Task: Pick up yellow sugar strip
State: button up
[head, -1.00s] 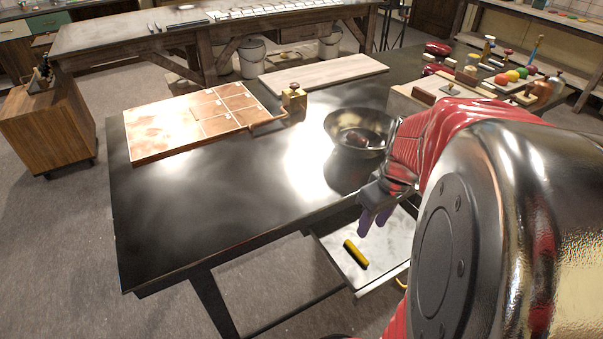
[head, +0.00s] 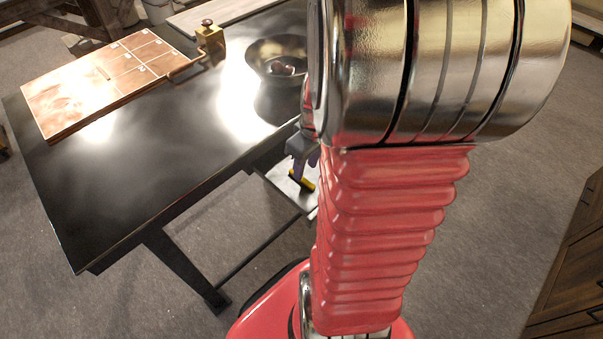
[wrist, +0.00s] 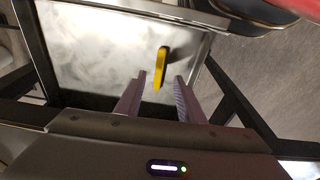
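The yellow sugar strip (wrist: 161,66) lies on a pale tray (wrist: 95,55) that sticks out below the table's edge. In the wrist view it is just beyond and between the tips of my two purple fingers. My gripper (wrist: 160,76) is open, with a finger on each side of the strip's line. Whether the fingers are level with the strip is hard to tell. In the head view the strip (head: 308,185) shows only partly, below my gripper (head: 303,176), and my arm hides much of the tray (head: 277,185).
The dark table (head: 150,150) carries a copper slab (head: 85,95), a small brass box (head: 210,38) with a knob, and a dark bowl (head: 262,50) holding round brown things. Table legs and a crossbar (head: 262,250) stand below. Open floor lies to the right.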

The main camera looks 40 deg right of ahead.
jog(key=shift+f, duration=0.1)
jog(key=shift+w+f, duration=0.2)
jog(key=shift+f, duration=0.6)
jog(key=shift+w+f, duration=0.2)
jog(key=shift+f, duration=0.65)
jog(key=shift+w+f, duration=0.2)
jog(key=shift+f, duration=0.6)
grip_shut()
